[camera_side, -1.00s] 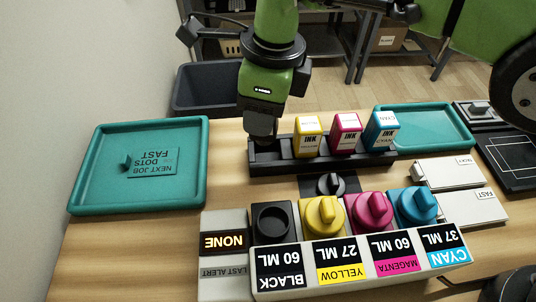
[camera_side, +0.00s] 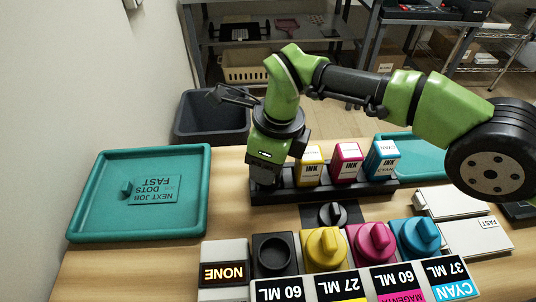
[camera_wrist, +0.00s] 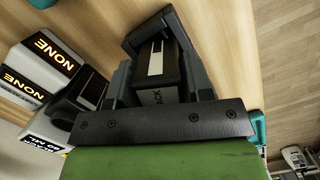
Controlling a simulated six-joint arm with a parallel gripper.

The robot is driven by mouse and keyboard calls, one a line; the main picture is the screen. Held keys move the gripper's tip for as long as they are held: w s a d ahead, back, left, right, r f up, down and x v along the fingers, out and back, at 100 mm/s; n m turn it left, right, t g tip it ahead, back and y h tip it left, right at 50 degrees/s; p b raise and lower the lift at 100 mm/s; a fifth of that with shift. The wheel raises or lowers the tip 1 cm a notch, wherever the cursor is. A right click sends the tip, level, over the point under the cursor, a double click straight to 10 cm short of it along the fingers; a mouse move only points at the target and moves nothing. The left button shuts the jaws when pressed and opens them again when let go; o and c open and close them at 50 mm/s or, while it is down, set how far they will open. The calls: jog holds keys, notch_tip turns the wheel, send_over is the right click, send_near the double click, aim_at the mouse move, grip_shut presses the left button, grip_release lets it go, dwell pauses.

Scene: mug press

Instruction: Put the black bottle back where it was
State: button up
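The black bottle (camera_wrist: 172,72), with a white stripe and part of a label reading "ACK", sits between the two fingers in the wrist view. My gripper (camera_wrist: 160,85) appears shut on it, with a dark finger close along each side. In the side view my gripper (camera_side: 267,183) is low at the left end slot of the black rack (camera_side: 335,190), left of the yellow bottle (camera_side: 312,165). The black bottle is mostly hidden there by the gripper. I cannot tell whether it touches the slot floor.
Magenta (camera_side: 346,162) and cyan (camera_side: 381,160) bottles stand in the rack. In front is the ink unit with an open black port (camera_side: 273,254) and capped yellow, magenta and cyan ports. Its alert panel (camera_side: 222,272) reads NONE. A teal tray (camera_side: 85,205) lies left.

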jog(key=o, duration=0.3)
jog(key=shift+r, duration=0.15)
jog(key=r, duration=0.4)
jog(key=d+r, duration=0.1)
jog(key=r, duration=0.7)
jog(key=shift+s+d, duration=0.3)
jog(key=shift+s, duration=0.05)
